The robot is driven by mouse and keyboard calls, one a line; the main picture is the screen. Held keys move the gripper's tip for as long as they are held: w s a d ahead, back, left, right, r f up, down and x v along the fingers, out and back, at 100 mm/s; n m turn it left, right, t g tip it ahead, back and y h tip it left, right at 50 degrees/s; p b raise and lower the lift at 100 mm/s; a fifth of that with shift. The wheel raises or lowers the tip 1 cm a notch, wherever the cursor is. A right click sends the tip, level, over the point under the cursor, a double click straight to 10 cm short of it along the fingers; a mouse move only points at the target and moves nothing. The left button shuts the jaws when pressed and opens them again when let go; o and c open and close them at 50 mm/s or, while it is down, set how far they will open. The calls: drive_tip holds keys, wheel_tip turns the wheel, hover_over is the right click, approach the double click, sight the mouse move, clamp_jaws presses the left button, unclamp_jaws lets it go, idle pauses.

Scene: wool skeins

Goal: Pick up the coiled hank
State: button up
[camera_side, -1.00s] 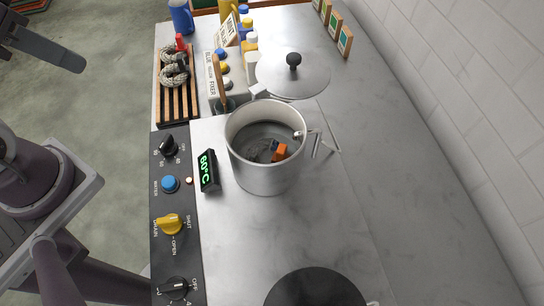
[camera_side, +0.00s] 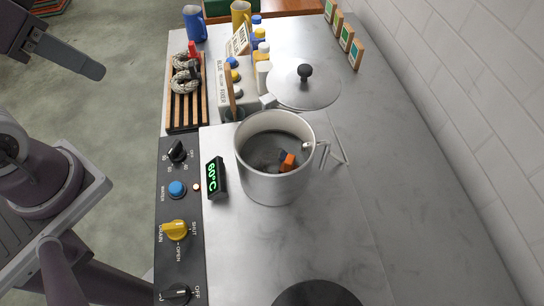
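Grey-and-white coiled wool hanks (camera_side: 182,83) lie on a slatted wooden rack (camera_side: 186,118) at the upper left of the counter. Two coils seem to lie one behind the other, with dark parts at their right side and a red piece (camera_side: 194,48) at the far end. I cannot tell exactly where one coil ends. My gripper (camera_side: 98,70) shows as a dark finger shape at the upper left, over the floor. It is well left of the rack and apart from the hanks. Its fingers overlap in this view, so its opening is hidden.
A lid (camera_side: 305,92), bottles (camera_side: 263,75) and blue jug (camera_side: 194,22) are behind. A control panel (camera_side: 178,208) runs along the left edge. The right counter is clear.

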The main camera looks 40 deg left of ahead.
drive_tip(key=n+g, duration=0.3)
drive_tip(key=g, duration=0.3)
hover_over(290, 159)
wheel_tip(290, 159, down, 15)
drive_tip(key=shift+a+f, duration=0.15)
wheel_tip(290, 159, down, 6)
drive_tip(key=shift+f, duration=0.7)
clamp_jaws()
